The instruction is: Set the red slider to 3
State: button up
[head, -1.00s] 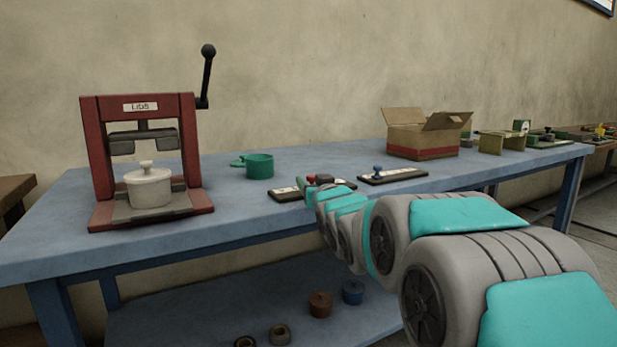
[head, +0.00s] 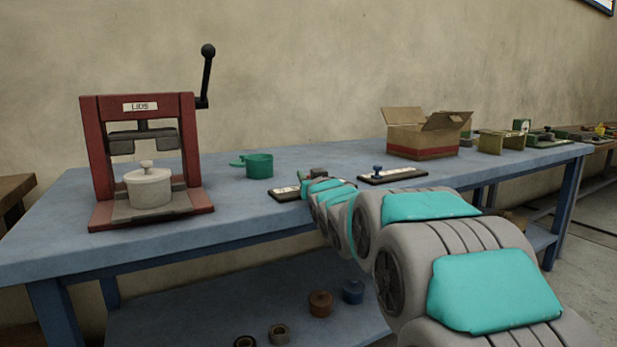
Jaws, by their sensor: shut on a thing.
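The red slider's dark base plate with a pale scale strip (head: 284,193) lies near the front of the blue bench. My gripper (head: 304,181) is over its right part, shut at the slider's knob. The red knob itself is hidden by my gripper and arm, and so is the right part of the scale. I cannot read the numbers or the slider's setting. A second slider with a blue knob (head: 377,169) is on its own plate (head: 396,175) to the right, apart from my gripper.
A red lid press (head: 187,140) holding a white pot (head: 149,188) stands at the left of the bench (head: 236,210). A green cup (head: 260,166) sits behind the red slider. An open cardboard box (head: 419,140) stands farther right. Lidded pots lie on the lower shelf.

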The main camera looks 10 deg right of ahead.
grip_shut()
dwell(0.9)
